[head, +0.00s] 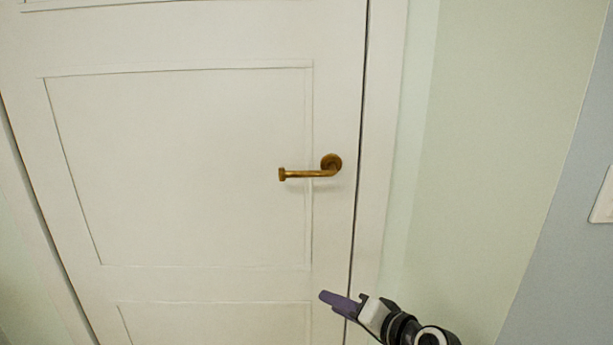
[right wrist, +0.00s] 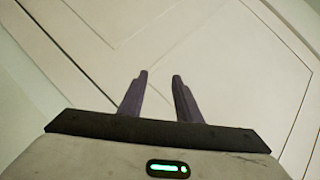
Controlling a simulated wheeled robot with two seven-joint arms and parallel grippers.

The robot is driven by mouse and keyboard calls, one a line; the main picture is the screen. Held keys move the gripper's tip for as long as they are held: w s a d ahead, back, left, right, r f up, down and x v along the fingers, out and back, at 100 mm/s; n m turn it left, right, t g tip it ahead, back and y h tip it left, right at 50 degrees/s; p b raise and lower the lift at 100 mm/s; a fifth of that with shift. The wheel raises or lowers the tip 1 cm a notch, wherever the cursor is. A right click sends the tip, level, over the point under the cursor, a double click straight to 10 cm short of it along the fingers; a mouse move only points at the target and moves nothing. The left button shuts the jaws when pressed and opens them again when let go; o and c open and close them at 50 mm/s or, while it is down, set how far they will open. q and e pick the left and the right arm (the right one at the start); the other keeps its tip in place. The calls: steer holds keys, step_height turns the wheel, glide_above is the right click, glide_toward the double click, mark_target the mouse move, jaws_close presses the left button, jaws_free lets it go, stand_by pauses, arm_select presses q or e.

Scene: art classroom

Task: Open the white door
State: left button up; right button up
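The white door (head: 180,165) has recessed panels and fills the left and middle of the head view. It looks shut in its frame. A brass lever handle (head: 312,174) sits near the door's right edge, its lever level and pointing left from a round plate. My right gripper (head: 326,298) is below the handle and apart from it. In the right wrist view my right gripper (right wrist: 159,77) has its two purple fingers apart with nothing between them. The door's panel lines (right wrist: 120,45) show beyond the fingers; the handle is not in that view. My left gripper is not in view.
The white door frame (head: 386,130) runs along the door's right side. A pale green wall (head: 490,130) and a grey-blue wall (head: 570,240) lie further right, with a white plate (head: 604,203) at the right edge. The space around the handle is clear.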

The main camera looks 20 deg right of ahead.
steer(key=w+d+r+m+t+y, duration=0.1)
steer(key=w+r, duration=0.2)
steer(key=r, duration=0.4)
steer(key=w+d+r+m+t+y, duration=0.1)
steer(key=w+r+t+y, duration=0.15)
steer(key=r, duration=0.55)
steer(key=m+y, duration=0.1)
glide_toward(307, 175)
steer(key=shift+t, duration=0.25)
steer(key=x, duration=0.5)
steer(key=p+x, duration=0.1)
steer(key=x, duration=0.4)
steer(key=shift+a+f, duration=0.1)
steer(key=shift+f, duration=0.15)
steer(key=shift+w+a, duration=0.25)
steer(key=shift+w, duration=0.25)
jaws_close()
